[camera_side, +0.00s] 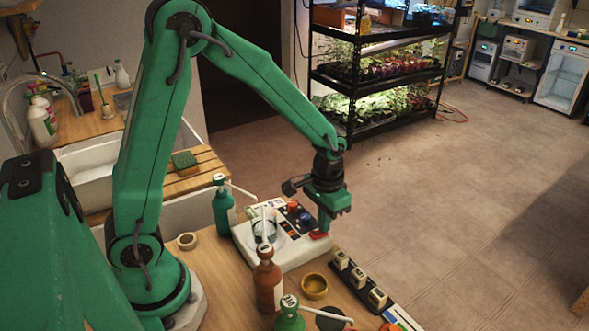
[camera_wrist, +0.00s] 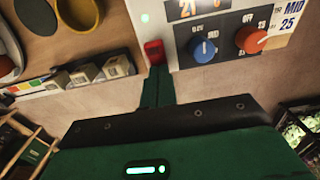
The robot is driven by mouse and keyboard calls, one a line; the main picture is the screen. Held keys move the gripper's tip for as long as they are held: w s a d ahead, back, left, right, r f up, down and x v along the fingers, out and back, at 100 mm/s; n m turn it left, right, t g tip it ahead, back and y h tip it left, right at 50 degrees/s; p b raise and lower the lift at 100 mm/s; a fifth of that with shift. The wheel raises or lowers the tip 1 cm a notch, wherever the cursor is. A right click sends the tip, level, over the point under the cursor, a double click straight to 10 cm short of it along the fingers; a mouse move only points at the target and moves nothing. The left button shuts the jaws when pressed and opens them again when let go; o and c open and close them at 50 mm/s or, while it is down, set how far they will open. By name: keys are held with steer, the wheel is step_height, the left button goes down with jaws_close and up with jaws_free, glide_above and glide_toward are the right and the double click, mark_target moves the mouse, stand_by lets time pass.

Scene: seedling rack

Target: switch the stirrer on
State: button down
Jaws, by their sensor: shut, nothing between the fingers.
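The stirrer (camera_side: 285,258) is a white box on the wooden bench, with a glass vessel (camera_side: 264,228) on its top. Its dark panel carries a blue knob (camera_wrist: 204,48) and an orange-red knob (camera_wrist: 250,39). A red switch (camera_wrist: 154,52) sits at the panel's corner; it also shows in the side view (camera_side: 320,235). A small green light (camera_wrist: 145,17) glows on the white casing, and an orange display (camera_wrist: 190,8) is partly cut off. My gripper (camera_wrist: 157,72) is shut and empty, its tips right at the red switch. I cannot tell if they touch it.
A brown bottle (camera_side: 268,281) and green bottles (camera_side: 222,208) with spouts stand close around the stirrer. A small yellow bowl (camera_side: 314,286) and a strip with several pale blocks (camera_side: 358,277) lie in front. A tape ring (camera_side: 187,241) lies at left.

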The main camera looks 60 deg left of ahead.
steer(key=shift+s+f, duration=0.25)
steer(key=shift+w+r, duration=0.15)
steer(key=shift+r, duration=3.45)
steer(key=shift+r, duration=0.1)
steer(key=s+a+r+t, duration=0.3)
steer(key=s+r+t, duration=0.2)
steer(key=s+r, duration=0.6)
steer(key=s, duration=0.4)
steer(key=shift+r+t, duration=0.3)
steer(key=shift+r, duration=0.1)
